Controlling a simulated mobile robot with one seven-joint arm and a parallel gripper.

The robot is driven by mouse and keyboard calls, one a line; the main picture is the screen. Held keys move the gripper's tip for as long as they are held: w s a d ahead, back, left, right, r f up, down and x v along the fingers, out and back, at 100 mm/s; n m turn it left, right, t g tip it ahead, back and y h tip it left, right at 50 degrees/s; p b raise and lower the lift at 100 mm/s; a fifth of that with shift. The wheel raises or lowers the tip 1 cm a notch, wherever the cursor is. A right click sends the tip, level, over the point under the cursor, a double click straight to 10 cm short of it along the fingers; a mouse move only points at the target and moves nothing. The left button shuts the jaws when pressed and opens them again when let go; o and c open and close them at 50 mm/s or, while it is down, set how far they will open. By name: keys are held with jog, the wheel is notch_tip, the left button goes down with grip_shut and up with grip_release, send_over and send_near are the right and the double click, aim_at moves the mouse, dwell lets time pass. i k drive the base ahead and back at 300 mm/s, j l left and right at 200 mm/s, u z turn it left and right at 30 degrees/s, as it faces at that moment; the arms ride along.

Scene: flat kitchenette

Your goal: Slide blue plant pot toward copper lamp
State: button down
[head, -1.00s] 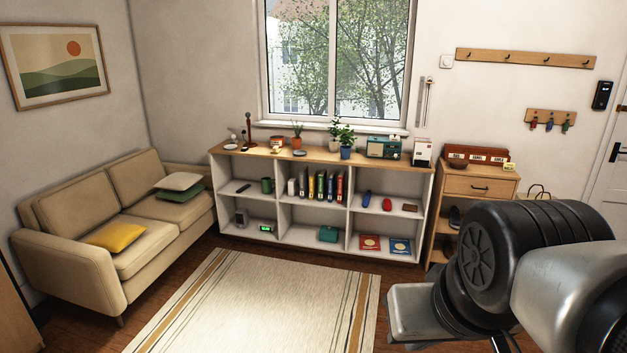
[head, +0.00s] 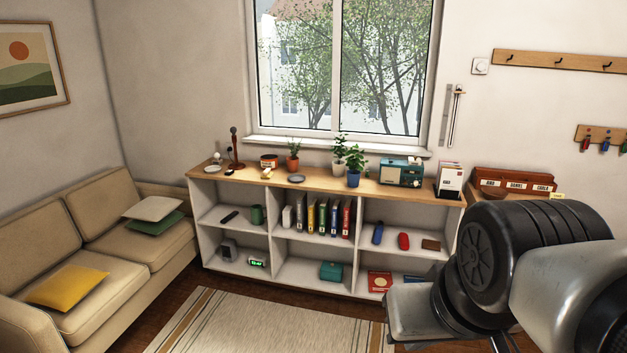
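The blue plant pot (head: 353,180) holds a leafy green plant and stands upright on the wooden top of the low white shelf, right of its middle. A slim brown upright piece with a round base (head: 236,150) stands near the left end of the same top. It may be the copper lamp, but I cannot tell for sure at this size. Several small things stand between the two. My arm fills the lower right of the head view, well in front of the shelf. My gripper's fingers do not show.
A white pot with a plant (head: 339,169) is close behind the blue pot. A grey dish (head: 297,179) and a terracotta pot (head: 293,163) stand to its left, a teal radio (head: 401,173) to its right. A sofa (head: 100,245) is at left; a rug (head: 260,322) covers the floor in front.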

aim_at(354, 173)
jog(key=i+z, duration=0.1)
jog(key=i, duration=0.7)
jog(key=i+j+z, duration=0.15)
jog(key=i, duration=0.6)
jog(key=i+j+z, duration=0.15)
jog(key=i+z, duration=0.2)
jog(key=i+j+z, duration=0.55)
jog(key=z, duration=0.15)
jog(key=i+j+z, duration=0.15)
jog(key=i+j, duration=0.2)
jog(key=i+j+z, duration=0.1)
jog(key=i+j, duration=0.25)
jog(key=j, duration=0.1)
